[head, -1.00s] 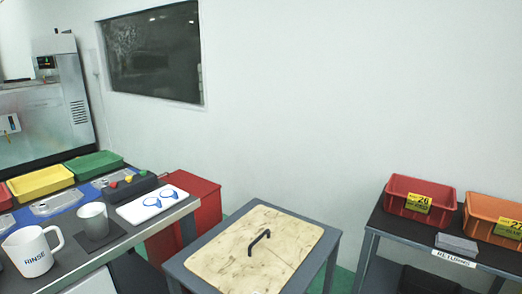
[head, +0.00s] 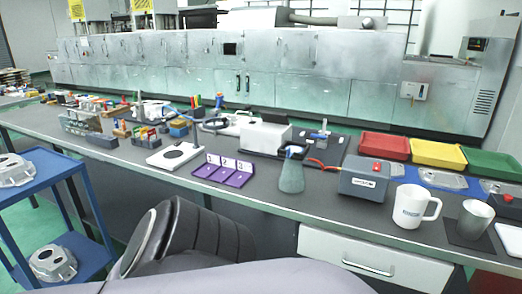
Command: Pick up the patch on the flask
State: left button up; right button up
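A grey-green conical flask (head: 291,176) stands upright on the long dark bench, right of the middle of the head view. Something blue and white sits at its mouth; it is too small to tell whether this is the patch. No separate patch can be made out on the flask's side. Dark ribbed and grey parts of my own arm fill the bottom of the view, in front of the bench. Neither gripper's fingers show.
A grey box (head: 364,180) with a red button stands right of the flask, a white RINSE jug (head: 413,208) and grey cup (head: 474,220) beyond. Purple numbered plates (head: 222,171) lie left. Red (head: 384,145), yellow (head: 438,153) and green (head: 493,163) trays stand behind. A blue cart (head: 62,170) is far left.

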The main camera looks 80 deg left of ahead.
aim_at(292, 148)
jog(key=u, duration=2.25)
